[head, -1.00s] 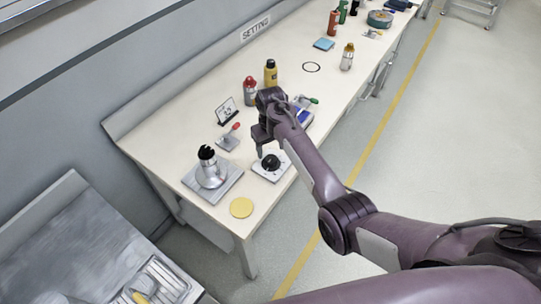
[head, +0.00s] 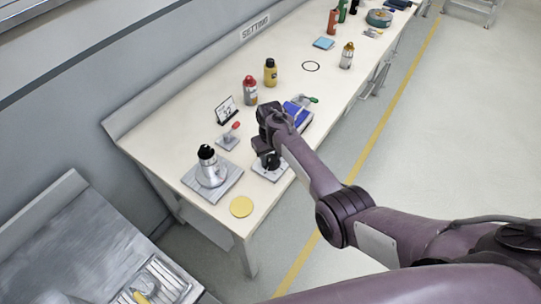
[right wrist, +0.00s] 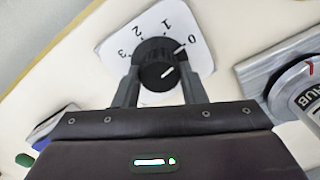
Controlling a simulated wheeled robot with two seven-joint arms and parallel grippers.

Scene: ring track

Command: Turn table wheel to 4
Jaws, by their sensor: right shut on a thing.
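The table wheel is a black round knob (right wrist: 158,64) on a white dial plate (right wrist: 198,52). In the right wrist view the numbers 0, 1, 2 and 3 show around it, and no 4 shows. White marks on the knob line up roughly toward the 0. My right gripper (right wrist: 158,88) is shut on the knob, with one finger on each side. In the head view the right gripper (head: 268,158) is down at the dial plate (head: 273,174) near the table's front edge and hides most of the knob. My left gripper is not in view.
Left of the dial, a silver device with a black top (head: 208,167) stands on a grey plate. A yellow disc (head: 241,206) lies at the near corner. A small sign (head: 227,110), a red-topped bottle (head: 250,90) and a yellow bottle (head: 270,72) stand behind. A blue item (head: 297,113) lies right.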

